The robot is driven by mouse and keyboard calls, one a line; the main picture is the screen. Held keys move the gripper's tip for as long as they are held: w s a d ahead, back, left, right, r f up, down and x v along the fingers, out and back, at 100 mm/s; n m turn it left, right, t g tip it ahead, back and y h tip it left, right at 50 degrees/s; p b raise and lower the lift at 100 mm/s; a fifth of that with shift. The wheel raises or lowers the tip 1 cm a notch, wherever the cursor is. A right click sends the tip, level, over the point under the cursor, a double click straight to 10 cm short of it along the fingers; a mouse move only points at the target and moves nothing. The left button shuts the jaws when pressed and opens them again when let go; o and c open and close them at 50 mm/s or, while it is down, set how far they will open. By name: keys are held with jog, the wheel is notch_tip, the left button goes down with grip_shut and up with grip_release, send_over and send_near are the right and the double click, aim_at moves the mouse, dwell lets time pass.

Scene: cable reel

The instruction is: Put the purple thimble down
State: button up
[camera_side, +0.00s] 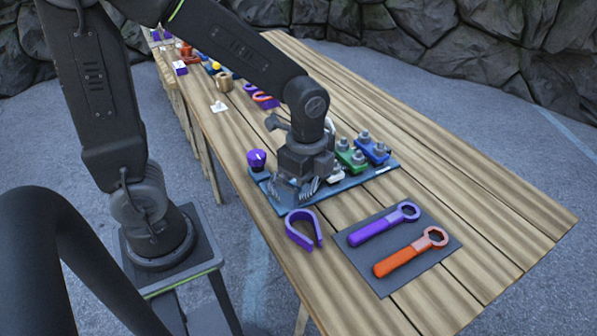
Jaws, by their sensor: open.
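The purple thimble (292,232), a U-shaped piece, lies close to the table's left edge, just in front of the blue board (352,184). It appears to rest on the wooden table. My gripper (294,192) points down over the near left part of the board, just behind the thimble in the picture. Its jaws are open, and I see nothing held between them. The thimble looks apart from the fingers, though the small gap is hard to judge. My gripper and wrist hide part of the board.
The board carries a purple knob (256,158) and green and blue blocks (375,151) with bolts. A dark mat (398,272) holds a purple wrench (375,229) and an orange wrench (402,260). Small parts crowd the far table end. The right side of the table (490,215) is clear.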

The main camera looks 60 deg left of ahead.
jog(key=s+a+r+n+t, duration=0.2)
jog(key=s+r+n+t, duration=0.3)
jog(key=r+n, duration=0.7)
jog(key=shift+s+a+n, duration=0.2)
jog(key=shift+s+n, duration=0.7)
jog(key=shift+s, duration=0.35)
